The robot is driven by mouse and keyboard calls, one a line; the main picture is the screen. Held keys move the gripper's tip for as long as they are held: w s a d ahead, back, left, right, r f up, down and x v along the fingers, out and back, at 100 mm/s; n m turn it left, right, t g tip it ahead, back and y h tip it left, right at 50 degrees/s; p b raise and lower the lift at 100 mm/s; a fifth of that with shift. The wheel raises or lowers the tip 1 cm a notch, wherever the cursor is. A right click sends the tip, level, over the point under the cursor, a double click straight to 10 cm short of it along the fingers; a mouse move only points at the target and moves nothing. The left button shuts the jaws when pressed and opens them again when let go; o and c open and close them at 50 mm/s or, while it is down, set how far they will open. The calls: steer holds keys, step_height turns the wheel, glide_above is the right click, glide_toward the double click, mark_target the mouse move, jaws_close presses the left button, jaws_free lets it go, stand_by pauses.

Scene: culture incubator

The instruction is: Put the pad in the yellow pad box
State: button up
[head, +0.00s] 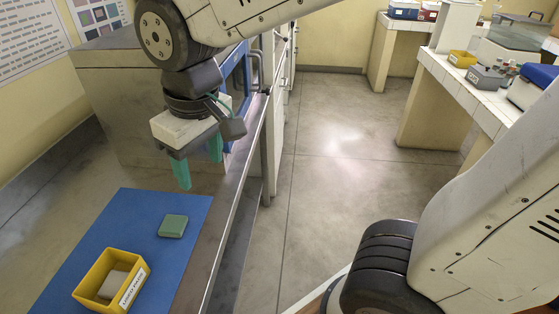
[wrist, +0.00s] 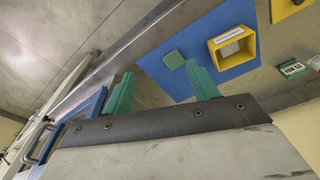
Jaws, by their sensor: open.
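A small green square pad (head: 172,226) lies flat on a blue mat (head: 135,211) on the counter. It also shows in the wrist view (wrist: 174,59). The open-topped yellow pad box (head: 126,258) stands on the same mat, nearer and to the left of the pad, with a white label on one side. A pale grey item is inside it. The box also shows in the wrist view (wrist: 213,58). My gripper (head: 198,166) is open and empty, its teal fingers pointing down above the counter beyond the pad. Both fingers (wrist: 160,72) show apart in the wrist view.
A large metal cabinet (head: 108,97) stands on the counter behind my gripper. The counter's right edge drops to the floor (head: 330,150). Across the aisle, a white-tiled bench (head: 455,85) holds another yellow box (head: 462,59) and a grey box (head: 486,78).

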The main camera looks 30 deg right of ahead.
steer(key=s+d+m, duration=0.5)
steer(key=s+d, duration=0.6)
steer(key=d, duration=0.4)
steer(key=shift+s+h, duration=0.15)
steer(key=shift+h, duration=0.25)
